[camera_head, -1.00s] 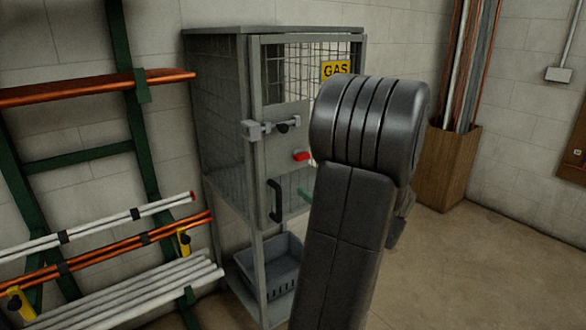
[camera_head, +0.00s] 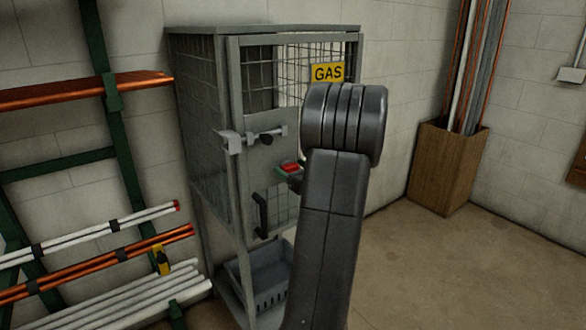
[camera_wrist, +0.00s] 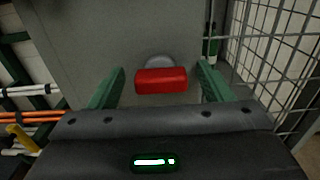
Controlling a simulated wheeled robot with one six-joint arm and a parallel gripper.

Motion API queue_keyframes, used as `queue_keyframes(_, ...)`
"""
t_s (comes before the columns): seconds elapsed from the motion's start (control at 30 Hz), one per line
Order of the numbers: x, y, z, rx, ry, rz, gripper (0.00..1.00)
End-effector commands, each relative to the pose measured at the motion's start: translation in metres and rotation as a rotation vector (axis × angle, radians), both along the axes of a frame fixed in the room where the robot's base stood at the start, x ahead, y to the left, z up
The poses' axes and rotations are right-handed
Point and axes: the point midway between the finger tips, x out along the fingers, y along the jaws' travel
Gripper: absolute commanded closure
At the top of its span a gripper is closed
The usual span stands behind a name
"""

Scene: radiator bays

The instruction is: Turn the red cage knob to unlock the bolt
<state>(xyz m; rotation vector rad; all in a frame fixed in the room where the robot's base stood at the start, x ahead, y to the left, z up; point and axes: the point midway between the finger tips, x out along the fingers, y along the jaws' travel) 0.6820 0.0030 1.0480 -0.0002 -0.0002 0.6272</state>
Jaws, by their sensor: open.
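The red cage knob (camera_head: 290,168) sits on the grey plate of the gas cage door, below the bolt (camera_head: 262,138). In the wrist view the knob (camera_wrist: 161,80) is a red bar lying level in front of a round grey base. My gripper (camera_wrist: 160,82) is open, with one green finger on each side of the knob. A small gap shows between each finger and the knob's ends. In the head view my arm hides most of the gripper; a green finger shows beside the knob. The bolt has a dark handle and lies across the door's left edge.
The gas cage (camera_head: 235,120) has mesh panels, a yellow GAS sign (camera_head: 328,73) and a black door handle (camera_head: 260,215). A grey crate (camera_head: 268,283) sits low in it. A pipe rack (camera_head: 125,160) stands left. A wooden bin (camera_head: 446,170) holds pipes at right. Floor at right is clear.

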Motion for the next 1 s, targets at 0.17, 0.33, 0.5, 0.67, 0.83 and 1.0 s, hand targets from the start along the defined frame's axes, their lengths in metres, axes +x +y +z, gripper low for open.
queue_keyframes(0.17, 0.0004, 0.0002, -0.0001, 0.0, 0.0, 0.0, 0.27)
queue_keyframes(0.33, 0.0003, 0.0, -0.0002, 0.0, 0.0, 0.0, 0.51)
queue_keyframes(0.5, 0.0001, 0.0, -0.0002, 0.0, 0.0, 0.0, 0.72)
queue_keyframes(0.67, 0.0001, 0.0001, -0.0013, -0.01, -0.007, 0.0, 0.72)
queue_keyframes(0.83, -0.0001, 0.0005, -0.0038, -0.052, -0.039, 0.002, 0.72)
queue_keyframes(1.0, -0.0003, 0.0011, -0.0065, -0.137, -0.102, 0.001, 0.72)
